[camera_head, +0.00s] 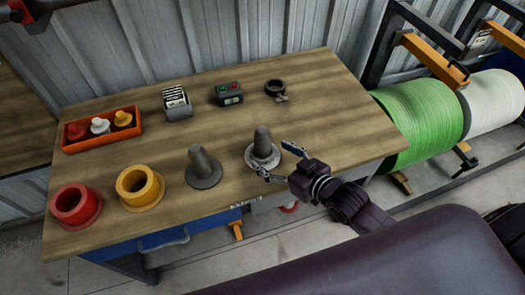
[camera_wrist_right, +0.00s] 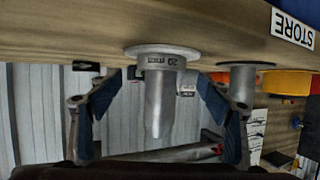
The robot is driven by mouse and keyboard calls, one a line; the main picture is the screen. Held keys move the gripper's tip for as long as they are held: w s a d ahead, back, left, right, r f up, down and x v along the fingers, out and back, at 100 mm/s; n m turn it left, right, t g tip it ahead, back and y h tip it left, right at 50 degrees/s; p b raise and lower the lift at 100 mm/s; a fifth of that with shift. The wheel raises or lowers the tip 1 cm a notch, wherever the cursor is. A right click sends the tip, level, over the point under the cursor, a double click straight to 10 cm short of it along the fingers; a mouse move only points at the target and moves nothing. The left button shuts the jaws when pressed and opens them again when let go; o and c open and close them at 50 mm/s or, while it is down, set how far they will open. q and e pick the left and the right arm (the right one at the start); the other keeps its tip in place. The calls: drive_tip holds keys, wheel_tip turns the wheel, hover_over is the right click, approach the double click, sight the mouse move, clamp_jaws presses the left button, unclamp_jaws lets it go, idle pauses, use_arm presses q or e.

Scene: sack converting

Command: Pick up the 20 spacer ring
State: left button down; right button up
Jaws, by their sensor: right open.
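The 20 spacer ring (camera_head: 263,161) is a pale grey flanged ring around the base of a dark upright post (camera_head: 262,139) near the table's front right. In the right wrist view, which is upside down, the ring (camera_wrist_right: 158,62) shows the marking 20 on its collar. My right gripper (camera_head: 281,163) is open, its fingers spread at the ring's right side. In the wrist view, the open fingers (camera_wrist_right: 160,103) stand on either side of the post, apart from the ring. My left gripper is not in view.
Left of the ring stand another grey post (camera_head: 202,165), a yellow flanged ring (camera_head: 140,187) and a red one (camera_head: 76,205). Behind are an orange tray (camera_head: 103,146), a card holder (camera_head: 178,105), a button box (camera_head: 229,95) and a dark ring-shaped item (camera_head: 275,88). Bare tabletop (camera_head: 330,120) lies right.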

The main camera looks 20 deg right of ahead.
sight(268, 155)
drive_tip(key=shift+x, duration=1.25)
drive_tip(key=shift+w+a+f, duration=0.15)
drive_tip(key=shift+a+f, duration=0.05)
drive_tip(key=shift+a, duration=0.05)
drive_tip(key=shift+w+f, duration=0.1)
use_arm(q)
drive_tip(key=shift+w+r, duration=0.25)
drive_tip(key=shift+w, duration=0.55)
use_arm(e)
drive_tip(key=c, duration=1.5)
